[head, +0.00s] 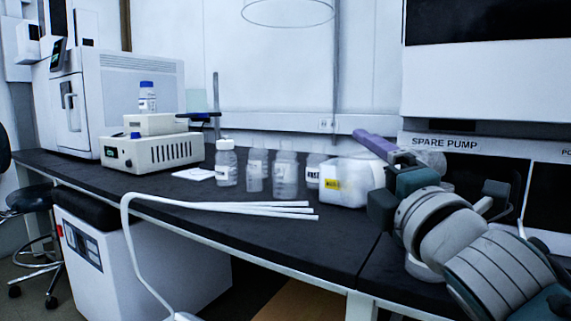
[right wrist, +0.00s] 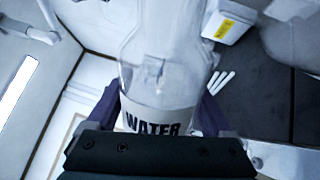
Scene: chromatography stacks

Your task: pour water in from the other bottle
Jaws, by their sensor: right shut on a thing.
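My right gripper (head: 388,148) is raised over the right part of the bench in the head view. In the right wrist view its two purple fingers (right wrist: 158,112) are shut on a clear bottle labelled WATER (right wrist: 160,75), one on each side of the label. The bottle's far end runs out of the top of that view, and I cannot tell its water level. Other clear bottles stand upright on the bench: a white-capped one (head: 226,165), a small one (head: 257,172), a larger one (head: 285,177) and one partly hidden behind (head: 314,172). My left gripper is not in view.
A white container with a yellow label (head: 345,186) stands close left of my right gripper. White tubes (head: 260,208) lie across the dark bench (head: 330,240) near its front edge. A blue-capped bottle (head: 147,97) stands on the instruments at left. The spare pump (head: 445,142) is behind my arm.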

